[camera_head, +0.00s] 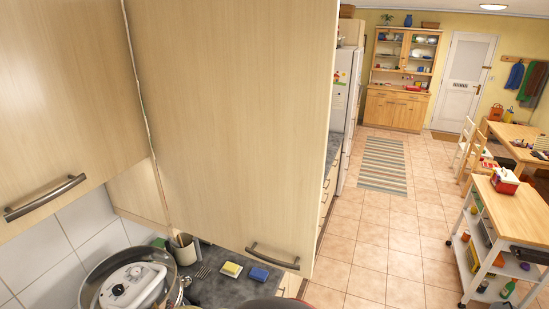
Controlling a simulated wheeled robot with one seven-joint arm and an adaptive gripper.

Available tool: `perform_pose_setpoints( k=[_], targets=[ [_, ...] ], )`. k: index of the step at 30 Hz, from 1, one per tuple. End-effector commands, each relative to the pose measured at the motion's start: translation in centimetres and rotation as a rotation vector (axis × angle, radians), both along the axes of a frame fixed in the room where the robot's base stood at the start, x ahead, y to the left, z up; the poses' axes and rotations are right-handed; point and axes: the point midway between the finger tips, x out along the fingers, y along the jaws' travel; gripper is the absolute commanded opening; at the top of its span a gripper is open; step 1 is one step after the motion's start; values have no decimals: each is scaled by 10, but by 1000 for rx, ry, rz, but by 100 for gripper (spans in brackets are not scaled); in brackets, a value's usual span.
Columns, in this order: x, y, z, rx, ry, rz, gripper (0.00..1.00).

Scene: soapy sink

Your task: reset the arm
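My gripper is not in view, and I cannot make out its fingers anywhere. A white rounded shape (130,287) with dark markings shows at the lower left, in front of a shiny round rim; I cannot tell whether it is part of my arm. The sink itself cannot be made out. On the dark counter (212,286) lie a yellow sponge (231,269) and a blue sponge (258,274), side by side. A light mug or holder (184,250) with utensils stands behind them. The counter is cut off by the bottom edge.
Large wooden wall cabinets (235,110) with metal handles hang close and hide much of the counter. A wooden-topped trolley (512,210) stands at the right, with a dining table (522,140) beyond. The tiled floor (385,240) between is open, with a striped rug (383,165).

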Motion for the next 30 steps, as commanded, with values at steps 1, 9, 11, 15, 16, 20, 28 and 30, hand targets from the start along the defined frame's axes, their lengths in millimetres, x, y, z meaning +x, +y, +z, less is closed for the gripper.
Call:
perform_pose_setpoints(
  k=[1, 9, 11, 15, 16, 20, 28, 30],
  targets=[
    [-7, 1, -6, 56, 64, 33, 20],
    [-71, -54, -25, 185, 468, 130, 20],
    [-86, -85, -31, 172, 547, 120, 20],
    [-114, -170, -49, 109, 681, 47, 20],
    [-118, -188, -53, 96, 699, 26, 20],
    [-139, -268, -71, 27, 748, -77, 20],
    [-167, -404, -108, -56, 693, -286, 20],
    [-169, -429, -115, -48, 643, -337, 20]
  ],
)
